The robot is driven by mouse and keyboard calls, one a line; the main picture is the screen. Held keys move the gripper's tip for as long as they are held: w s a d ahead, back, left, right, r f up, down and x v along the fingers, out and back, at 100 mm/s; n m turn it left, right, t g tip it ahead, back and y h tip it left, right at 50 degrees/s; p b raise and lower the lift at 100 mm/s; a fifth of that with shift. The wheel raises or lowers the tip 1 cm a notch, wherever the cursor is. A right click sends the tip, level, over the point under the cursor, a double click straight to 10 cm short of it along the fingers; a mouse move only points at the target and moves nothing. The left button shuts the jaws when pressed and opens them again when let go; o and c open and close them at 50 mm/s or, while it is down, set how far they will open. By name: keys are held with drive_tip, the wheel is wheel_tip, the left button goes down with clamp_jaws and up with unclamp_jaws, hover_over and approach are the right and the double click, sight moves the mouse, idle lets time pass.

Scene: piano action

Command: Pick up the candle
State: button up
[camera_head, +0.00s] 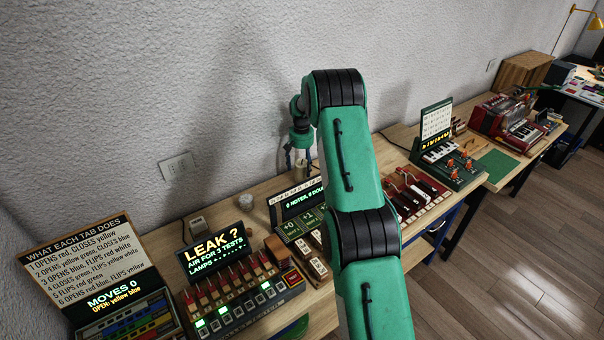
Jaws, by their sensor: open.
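A small, pale, round object (245,201), which looks like the candle, stands on the wooden bench near the wall, behind the dark panels. It is too small to be certain. My gripper (301,161) points down, to the right of it and apart from it. Its dark fingers are open, and no held object shows between them. Something pale shows on the bench just below the fingers, too small to make out. My green arm hides part of the bench.
A LEAK panel (216,245) with levers and lit keys stands in front of the pale object. A tab board (92,265) is at the left. A red keyed device (418,197) and a green keyboard unit (447,155) stand right.

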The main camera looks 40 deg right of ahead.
sight(302, 173)
drive_tip(key=shift+s+f+b, duration=0.1)
drive_tip(key=shift+f+b, duration=0.3)
drive_tip(key=shift+f, duration=2)
drive_tip(key=c, duration=1.5)
